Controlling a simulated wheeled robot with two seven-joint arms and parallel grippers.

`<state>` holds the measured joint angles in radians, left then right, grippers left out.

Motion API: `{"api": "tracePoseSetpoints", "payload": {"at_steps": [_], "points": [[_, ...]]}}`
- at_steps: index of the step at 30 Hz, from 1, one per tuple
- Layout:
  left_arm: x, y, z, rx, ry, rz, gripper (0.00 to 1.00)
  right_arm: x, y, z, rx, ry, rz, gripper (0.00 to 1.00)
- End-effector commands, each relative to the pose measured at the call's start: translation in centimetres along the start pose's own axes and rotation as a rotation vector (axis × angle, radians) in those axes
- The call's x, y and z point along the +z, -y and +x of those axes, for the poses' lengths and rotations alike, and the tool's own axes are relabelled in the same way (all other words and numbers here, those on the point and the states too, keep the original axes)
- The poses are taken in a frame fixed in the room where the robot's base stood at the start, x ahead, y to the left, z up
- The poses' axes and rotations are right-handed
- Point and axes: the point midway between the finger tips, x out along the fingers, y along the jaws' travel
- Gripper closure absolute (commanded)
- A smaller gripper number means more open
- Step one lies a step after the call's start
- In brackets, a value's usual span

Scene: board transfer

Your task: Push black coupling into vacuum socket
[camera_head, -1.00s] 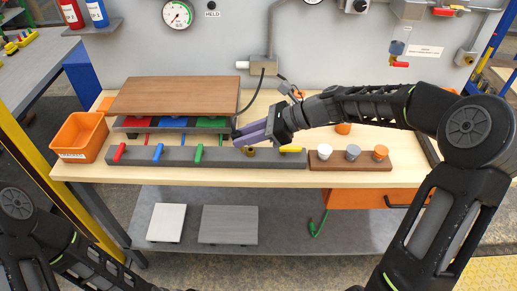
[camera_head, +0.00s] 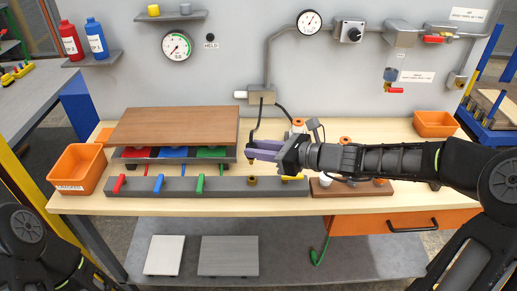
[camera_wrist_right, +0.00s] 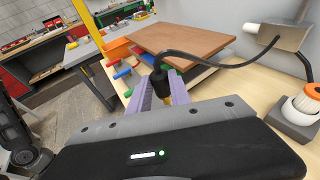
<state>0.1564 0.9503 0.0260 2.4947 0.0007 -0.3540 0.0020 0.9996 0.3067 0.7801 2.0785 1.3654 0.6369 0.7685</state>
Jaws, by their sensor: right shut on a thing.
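My right gripper (camera_head: 258,150) has purple fingers and is shut on the black coupling (camera_head: 250,159), which hangs with its tip down. In the right wrist view the black coupling (camera_wrist_right: 158,80) sits between the purple fingers (camera_wrist_right: 160,92), with a black hose curving away from its top. The brass vacuum socket (camera_head: 252,181) stands on the grey rail (camera_head: 225,188), below the coupling in the head view. The coupling looks apart from the socket. My left gripper is out of view; only part of the left arm shows.
A brown board (camera_head: 175,125) lies on a raised rack at the left, close to the gripper. Red, blue and green handles stand along the rail. An orange bin (camera_head: 77,172) is at the left. A dark wooden block (camera_head: 330,189) with knobs is to the right, partly behind my arm.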

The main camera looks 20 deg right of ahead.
Motion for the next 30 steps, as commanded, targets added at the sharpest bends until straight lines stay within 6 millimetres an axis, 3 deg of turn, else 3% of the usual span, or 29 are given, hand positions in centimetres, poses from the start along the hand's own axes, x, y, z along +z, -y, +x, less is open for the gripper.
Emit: {"api": "tracePoseSetpoints", "payload": {"at_steps": [7,9,18,30], "points": [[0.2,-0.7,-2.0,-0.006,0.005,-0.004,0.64,1.7,0.0,-0.6,0.013,-0.005,0.001,1.00],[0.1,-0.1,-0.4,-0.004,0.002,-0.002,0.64,-0.2,0.0,-0.1,0.012,-0.005,0.002,1.00],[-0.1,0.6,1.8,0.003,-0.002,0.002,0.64,-3.2,0.0,0.8,0.012,-0.004,0.001,1.00],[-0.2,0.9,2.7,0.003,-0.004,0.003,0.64,-4.6,0.0,1.1,0.011,-0.004,0.002,1.00]]}}
